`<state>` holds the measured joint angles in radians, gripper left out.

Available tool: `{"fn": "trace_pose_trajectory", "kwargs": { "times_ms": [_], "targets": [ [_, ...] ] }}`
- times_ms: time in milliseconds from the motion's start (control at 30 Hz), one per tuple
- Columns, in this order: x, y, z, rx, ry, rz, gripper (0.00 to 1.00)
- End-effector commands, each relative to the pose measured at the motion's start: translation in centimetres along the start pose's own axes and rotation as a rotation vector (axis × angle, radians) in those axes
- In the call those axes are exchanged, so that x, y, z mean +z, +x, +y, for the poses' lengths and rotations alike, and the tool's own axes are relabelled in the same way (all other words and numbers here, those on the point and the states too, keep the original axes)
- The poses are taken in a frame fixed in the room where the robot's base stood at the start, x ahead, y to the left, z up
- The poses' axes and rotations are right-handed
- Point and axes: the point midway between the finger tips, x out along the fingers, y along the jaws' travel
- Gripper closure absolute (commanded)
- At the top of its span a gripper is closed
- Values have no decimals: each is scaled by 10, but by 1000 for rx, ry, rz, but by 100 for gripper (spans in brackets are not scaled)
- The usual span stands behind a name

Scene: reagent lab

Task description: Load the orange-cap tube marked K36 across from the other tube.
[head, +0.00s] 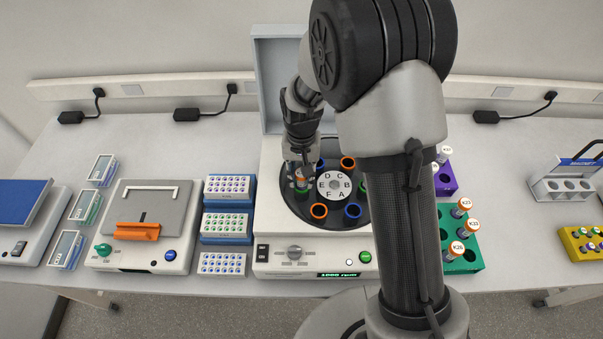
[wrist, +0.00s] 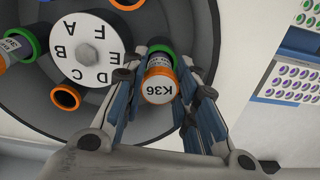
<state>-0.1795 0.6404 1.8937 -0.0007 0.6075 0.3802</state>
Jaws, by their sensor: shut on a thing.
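The K36 tube, with its orange-rimmed white cap (wrist: 160,88), is between the fingers of my gripper (wrist: 158,92), which is shut on it. In the head view my gripper (head: 301,178) is at the left side of the centrifuge rotor (head: 290,205), by letter E. A green-ringed hole shows just behind the tube in the wrist view; I cannot tell how deep the tube sits in it. The lettered hub (wrist: 90,52) is beside it. The other tube (wrist: 12,45) stands in the rotor on the hub's far side, near B; my arm hides it in the head view.
Orange-ringed (head: 319,211) and blue-ringed (head: 352,211) holes look empty. The centrifuge lid (head: 278,85) stands open behind. Tube boxes (head: 227,225) are close on the left. A green rack (head: 476,262) with several orange-cap tubes is on the right, beyond my arm.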

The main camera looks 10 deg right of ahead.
Motion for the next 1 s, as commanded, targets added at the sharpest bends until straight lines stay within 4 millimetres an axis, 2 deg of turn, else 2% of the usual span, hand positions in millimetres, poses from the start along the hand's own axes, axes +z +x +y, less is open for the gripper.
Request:
{"fn": "trace_pose_trajectory", "kwargs": {
  "times_ms": [100, 133, 467, 700, 1000],
  "targets": [
    [0, 0, 0, 0, 0, 0, 83],
    [0, 0, 0, 0, 0, 0, 72],
    [0, 0, 0, 0, 0, 0, 50],
    [0, 0, 0, 0, 0, 0, 49],
    [0, 0, 0, 0, 0, 0, 29]
  ]
}}
